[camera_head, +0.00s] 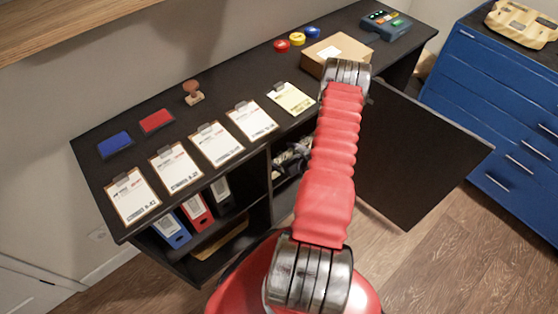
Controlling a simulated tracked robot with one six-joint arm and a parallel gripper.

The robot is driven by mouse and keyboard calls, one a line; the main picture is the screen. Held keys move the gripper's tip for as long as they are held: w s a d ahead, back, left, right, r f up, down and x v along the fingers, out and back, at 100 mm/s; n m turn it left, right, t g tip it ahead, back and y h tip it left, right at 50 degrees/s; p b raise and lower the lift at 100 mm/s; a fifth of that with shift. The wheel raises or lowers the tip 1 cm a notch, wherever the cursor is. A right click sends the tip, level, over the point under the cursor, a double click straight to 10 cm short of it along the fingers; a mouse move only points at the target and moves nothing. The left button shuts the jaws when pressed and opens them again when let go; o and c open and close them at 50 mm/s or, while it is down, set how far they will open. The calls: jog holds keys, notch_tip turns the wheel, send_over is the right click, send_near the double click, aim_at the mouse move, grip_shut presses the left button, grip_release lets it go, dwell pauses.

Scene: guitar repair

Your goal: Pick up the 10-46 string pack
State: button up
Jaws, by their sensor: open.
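I cannot make out a pack that is clearly marked 10-46. A row of white-sheeted clipboards lies along the front of the dark desk (225,95), from the leftmost clipboard (132,193) to a cream-sheeted one (291,98) near the box. The sheets carry bold print along their lower edges, too small to read surely. My red, ribbed arm rises from the bottom centre to a metal joint beside the cardboard box. My gripper is not visible, so its place relative to any pack cannot be told.
On the desk are a blue pad (115,144), red pad (157,120), stamp (193,92), tape rolls (297,39), cardboard box (337,54) and card terminal (386,24). Binders (197,211) fill a shelf below. An open dark door (415,150) juts out; a blue drawer cabinet (495,110) stands right.

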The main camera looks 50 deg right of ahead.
jog(key=x, duration=0.5)
jog(key=shift+d, duration=0.1)
jog(key=shift+s, duration=0.1)
dwell(0.3)
jog(key=c, duration=1.1)
jog(key=shift+r, duration=0.7)
jog(key=s, duration=0.6)
jog(key=s+a+r, duration=0.1)
jog(key=s, duration=0.5)
jog(key=s+a+r, duration=0.1)
jog(key=s, duration=0.5)
